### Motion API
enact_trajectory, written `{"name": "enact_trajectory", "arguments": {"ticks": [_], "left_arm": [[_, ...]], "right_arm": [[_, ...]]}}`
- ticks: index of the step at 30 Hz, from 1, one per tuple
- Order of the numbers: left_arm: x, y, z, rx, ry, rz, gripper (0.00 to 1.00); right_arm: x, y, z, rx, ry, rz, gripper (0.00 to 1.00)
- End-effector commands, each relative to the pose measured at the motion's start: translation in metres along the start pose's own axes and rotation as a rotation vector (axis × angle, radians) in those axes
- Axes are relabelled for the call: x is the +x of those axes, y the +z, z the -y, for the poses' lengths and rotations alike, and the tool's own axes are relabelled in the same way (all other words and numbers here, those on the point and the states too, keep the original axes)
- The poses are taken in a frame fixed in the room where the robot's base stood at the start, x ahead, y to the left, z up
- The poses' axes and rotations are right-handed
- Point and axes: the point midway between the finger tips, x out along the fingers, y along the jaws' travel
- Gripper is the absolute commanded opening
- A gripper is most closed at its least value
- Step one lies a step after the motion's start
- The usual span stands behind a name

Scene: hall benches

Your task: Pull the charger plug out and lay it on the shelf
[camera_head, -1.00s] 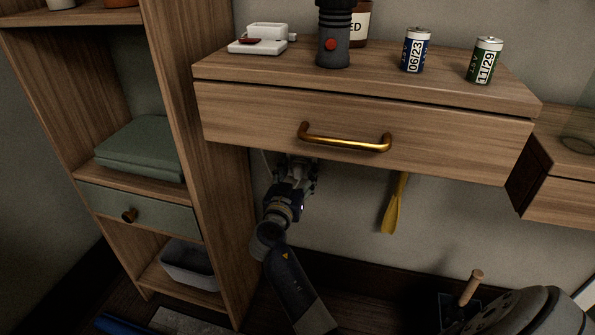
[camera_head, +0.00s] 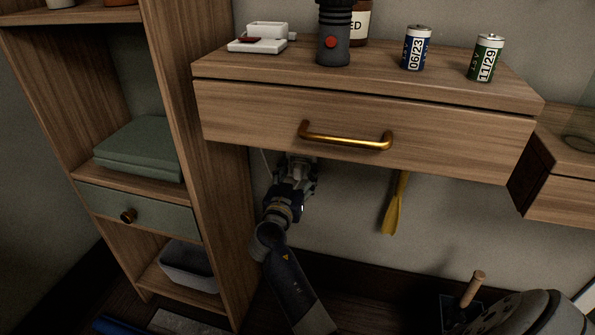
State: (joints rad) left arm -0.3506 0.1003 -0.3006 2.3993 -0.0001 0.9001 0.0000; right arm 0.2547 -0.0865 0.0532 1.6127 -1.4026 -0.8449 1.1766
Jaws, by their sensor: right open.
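The charger plug cannot be made out; the space behind my right gripper, under the drawer front, is hidden. A thin pale cord (camera_head: 265,161) hangs at the wall just left of the gripper. My right gripper (camera_head: 299,163) is open and points up and away under the drawer. Its tips are partly hidden by the drawer's lower edge, so I cannot tell whether they touch anything. The wooden wall shelf (camera_head: 225,66) with a drawer below its top is above the gripper. My left gripper is not in view.
On the shelf top stand a white device (camera_head: 258,46), a dark flashlight (camera_head: 333,48), a brown jar (camera_head: 360,24) and two batteries (camera_head: 416,50). A brass handle (camera_head: 345,138) juts from the drawer. A yellow utensil (camera_head: 396,206) hangs below. A tall cabinet (camera_head: 190,140) stands close at left.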

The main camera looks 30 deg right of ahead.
Motion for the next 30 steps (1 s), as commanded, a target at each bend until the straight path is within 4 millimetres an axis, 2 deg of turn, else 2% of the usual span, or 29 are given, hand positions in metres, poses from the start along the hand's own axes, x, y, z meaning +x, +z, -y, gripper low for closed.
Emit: {"name": "enact_trajectory", "arguments": {"ticks": [12,17,18,25,30], "left_arm": [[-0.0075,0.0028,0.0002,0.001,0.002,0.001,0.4],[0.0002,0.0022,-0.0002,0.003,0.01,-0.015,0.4],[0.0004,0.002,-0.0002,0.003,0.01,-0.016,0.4],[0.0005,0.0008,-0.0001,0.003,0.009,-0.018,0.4],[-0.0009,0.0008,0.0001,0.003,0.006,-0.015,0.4]], "right_arm": [[-0.0001,0.0019,0.0001,0.001,0.0,-0.001,0.57],[-0.0001,-0.0001,0.0001,0.0,0.0,0.0,0.57],[-0.0001,-0.0001,0.0001,0.0,0.0,0.0,0.54],[-0.0001,0.0,0.0001,0.0,0.0,0.0,0.02],[-0.0009,-0.0001,0.0002,0.0,0.0,-0.001,0.0]]}}
